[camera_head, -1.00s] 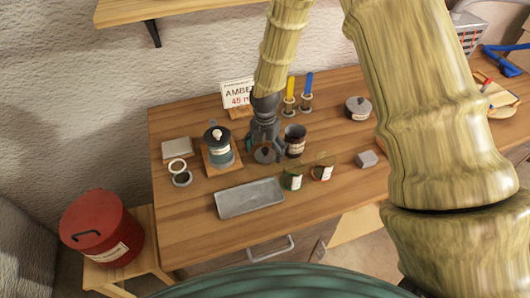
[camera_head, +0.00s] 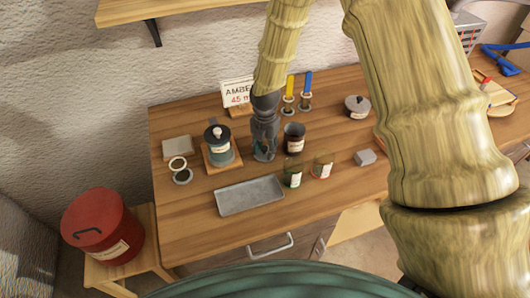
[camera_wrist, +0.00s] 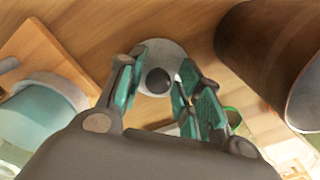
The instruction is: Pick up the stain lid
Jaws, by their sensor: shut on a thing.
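The stain lid, a round grey disc (camera_wrist: 176,53) with a dark knob (camera_wrist: 158,81), shows between my fingers in the wrist view. My gripper (camera_wrist: 153,92) is shut on the lid by its knob, with a teal-padded finger on each side. In the head view my gripper (camera_head: 264,150) points down at the bench and hides most of the lid. I cannot tell whether the lid still touches the wood. An open dark can (camera_head: 294,143) with a pale label stands just right of my gripper, and it also shows in the wrist view (camera_wrist: 265,55).
A lidded jar (camera_head: 219,152) stands left on a wooden board. A grey tray (camera_head: 248,196) lies in front, with two small labelled jars (camera_head: 292,174) (camera_head: 322,166) to its right. Another lidded pot (camera_head: 357,109) and a grey block (camera_head: 365,157) stand farther right. Bare wood lies front left.

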